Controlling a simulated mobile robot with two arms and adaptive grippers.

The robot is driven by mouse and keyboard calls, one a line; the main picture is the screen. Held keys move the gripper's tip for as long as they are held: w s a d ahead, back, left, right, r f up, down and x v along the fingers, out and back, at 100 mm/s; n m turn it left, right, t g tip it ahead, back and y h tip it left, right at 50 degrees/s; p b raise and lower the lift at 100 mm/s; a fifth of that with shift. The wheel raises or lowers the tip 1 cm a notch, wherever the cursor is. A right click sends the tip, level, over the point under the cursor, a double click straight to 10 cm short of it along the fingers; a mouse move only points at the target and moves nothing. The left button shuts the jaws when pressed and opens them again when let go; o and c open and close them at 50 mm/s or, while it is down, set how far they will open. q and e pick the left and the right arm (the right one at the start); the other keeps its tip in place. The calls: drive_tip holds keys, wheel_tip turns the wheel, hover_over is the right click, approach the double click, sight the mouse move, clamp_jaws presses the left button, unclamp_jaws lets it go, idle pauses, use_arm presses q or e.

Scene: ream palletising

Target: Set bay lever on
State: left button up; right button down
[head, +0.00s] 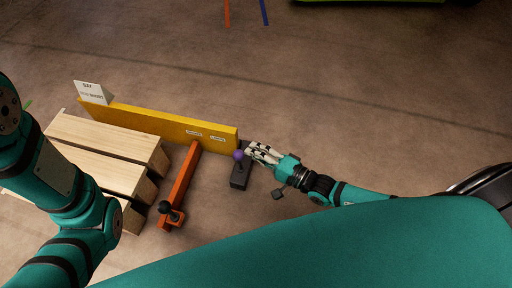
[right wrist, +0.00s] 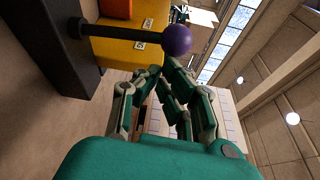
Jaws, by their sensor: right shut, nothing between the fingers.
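The lever is a dark rod with a purple ball (head: 238,155) on top, rising from a dark box-shaped base (head: 239,178) at the right end of the yellow beam. My right gripper (head: 250,150) is shut and empty, close to the ball on its right side. In the right wrist view the purple ball (right wrist: 176,40) sits just beyond the fingertips (right wrist: 164,68), and the rod (right wrist: 125,34) runs from it to the dark base (right wrist: 70,45). I cannot tell whether the fingers touch the ball. My left arm shows at the left, but its gripper is out of view.
The yellow beam (head: 165,122) carries small labels and a white sign (head: 92,92) at its left end. An orange bar (head: 182,184) with a black knob (head: 165,207) extends toward me beside a wooden pallet (head: 105,170).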

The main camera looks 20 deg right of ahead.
drive_tip(key=s+a+f+n+t+y, duration=0.1)
drive_tip(key=s+a+n+y, duration=0.1)
drive_tip(key=s+a+n, duration=0.2)
drive_tip(key=s+n, duration=0.2)
drive_tip(key=n, duration=0.2)
drive_tip(key=shift+s+a+f, duration=0.25)
drive_tip(key=shift+f, duration=0.1)
drive_tip(key=shift+d+r, duration=0.1)
